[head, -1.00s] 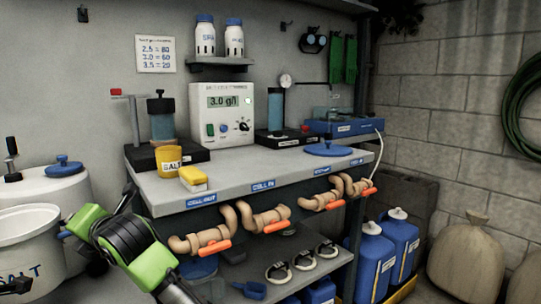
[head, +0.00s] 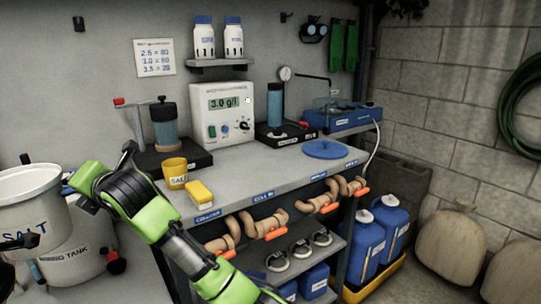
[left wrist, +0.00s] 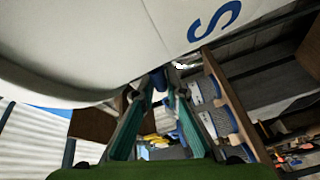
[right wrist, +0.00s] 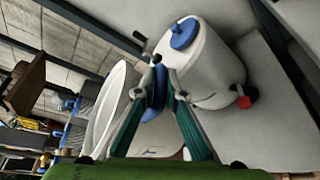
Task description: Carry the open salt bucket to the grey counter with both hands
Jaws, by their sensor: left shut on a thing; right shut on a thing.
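The open white salt bucket (head: 22,218) is at the left edge of the head view, upright and held up in front of the dosing tank. My right gripper (head: 72,190) is shut on the blue grip at the bucket's right side. The right wrist view shows the fingers (right wrist: 160,72) around this blue grip (right wrist: 153,100). My left gripper (left wrist: 163,92) is shut at a small blue part beside the bucket wall (left wrist: 120,40). The bucket's inside is mostly hidden. The grey counter (head: 255,172) stands to the bucket's right, apart from it.
A yellow cup (head: 175,173) and yellow sponge (head: 200,193) lie at the counter's front left. A blue lid (head: 326,149) lies at its right. A meter box (head: 223,113) stands behind. The front middle is bare. Orange-handled valves (head: 273,233) stick out below the edge.

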